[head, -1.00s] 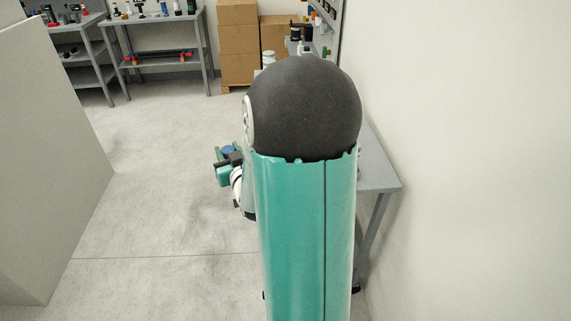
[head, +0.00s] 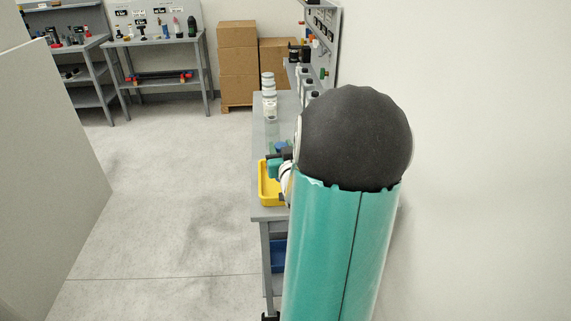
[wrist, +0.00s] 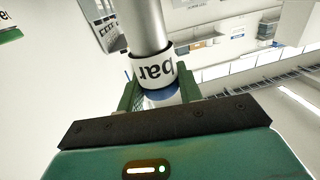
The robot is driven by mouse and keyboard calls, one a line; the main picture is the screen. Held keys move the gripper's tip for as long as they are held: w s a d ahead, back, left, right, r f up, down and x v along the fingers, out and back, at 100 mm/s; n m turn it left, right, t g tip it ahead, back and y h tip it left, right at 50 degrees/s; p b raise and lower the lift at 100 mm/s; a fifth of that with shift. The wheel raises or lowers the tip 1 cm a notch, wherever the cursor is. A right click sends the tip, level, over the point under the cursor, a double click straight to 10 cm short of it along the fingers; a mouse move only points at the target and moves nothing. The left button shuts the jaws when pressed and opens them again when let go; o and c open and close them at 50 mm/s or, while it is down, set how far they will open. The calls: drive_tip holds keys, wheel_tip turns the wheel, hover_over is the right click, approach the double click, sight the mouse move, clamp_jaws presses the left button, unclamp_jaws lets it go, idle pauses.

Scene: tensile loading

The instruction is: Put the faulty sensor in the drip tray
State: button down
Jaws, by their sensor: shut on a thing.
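The sensor (wrist: 146,25) is a grey cylinder with a white band lettered "bar" and a blue band below it. In the wrist view my gripper (wrist: 161,98) is shut on it, with a green finger on each side of the blue part. In the head view my gripper (head: 281,157) is small and partly hidden by my arm. A yellow tray (head: 264,196), likely the drip tray, sits on the bench at its near end. My gripper appears over or beside this tray; the height between them is unclear. The tray's right part is hidden behind my arm.
The grey bench (head: 259,125) runs along the right wall, with stacked white containers (head: 268,84) farther back and bottles beside them. A blue bin (head: 279,255) is below. Cardboard boxes (head: 238,65) and another bench (head: 150,40) stand at the back.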

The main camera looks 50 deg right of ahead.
drive_tip(key=w+d+f, duration=0.2)
drive_tip(key=d+f, duration=0.2)
drive_tip(key=f, duration=0.5)
drive_tip(key=shift+d, duration=0.4)
drive_tip(key=shift+f, duration=0.15)
drive_tip(key=c, duration=0.9)
unclamp_jaws()
drive_tip(key=shift+c, duration=0.2)
